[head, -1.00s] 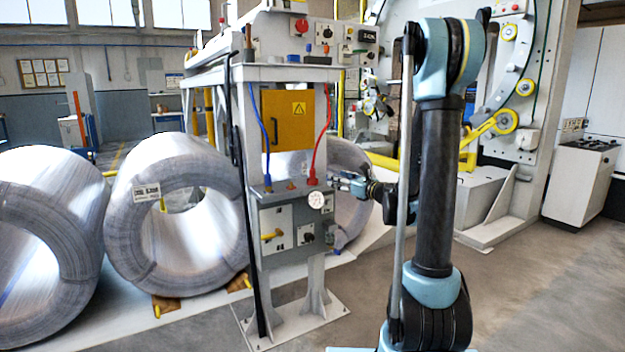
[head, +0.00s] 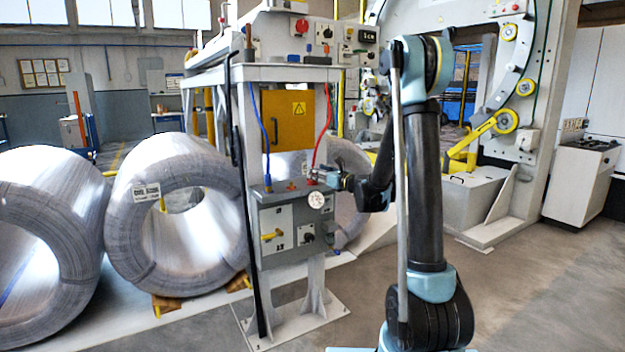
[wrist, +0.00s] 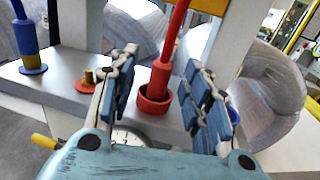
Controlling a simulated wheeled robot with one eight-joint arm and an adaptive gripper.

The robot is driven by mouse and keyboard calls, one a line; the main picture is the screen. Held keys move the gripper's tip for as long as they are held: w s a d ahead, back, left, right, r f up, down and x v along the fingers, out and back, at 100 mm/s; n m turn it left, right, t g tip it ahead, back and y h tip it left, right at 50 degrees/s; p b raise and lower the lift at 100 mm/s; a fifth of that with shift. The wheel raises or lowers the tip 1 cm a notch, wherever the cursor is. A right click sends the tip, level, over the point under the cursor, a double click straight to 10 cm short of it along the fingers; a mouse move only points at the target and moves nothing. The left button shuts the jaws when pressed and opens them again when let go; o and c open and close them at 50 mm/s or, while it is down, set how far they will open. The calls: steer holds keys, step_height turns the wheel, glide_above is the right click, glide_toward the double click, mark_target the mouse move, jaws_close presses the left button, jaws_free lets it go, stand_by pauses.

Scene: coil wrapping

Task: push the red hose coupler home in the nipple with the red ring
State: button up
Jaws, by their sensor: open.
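The red hose coupler (wrist: 161,78) stands upright on the end of the red hose (head: 322,138). In the wrist view its lower end sits inside the red ring (wrist: 154,100) on the grey box top; how deep it is seated I cannot tell. My gripper (wrist: 158,95) is open, with one blue-padded finger on each side of the coupler and a gap to each. In the head view my gripper (head: 318,178) is small beside the coupler at the box's right end, and the contact there is unclear.
A blue coupler (wrist: 28,48) stands on the left of the box top (wrist: 65,92). A round gauge (head: 317,200) and a yellow lever (head: 271,236) are on the box front. Wire coils (head: 175,215) stand left.

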steer(key=x, duration=0.5)
steer(key=shift+w+d+f, duration=0.1)
steer(key=shift+w+f, duration=0.05)
steer(key=shift+f, duration=0.15)
jaws_close()
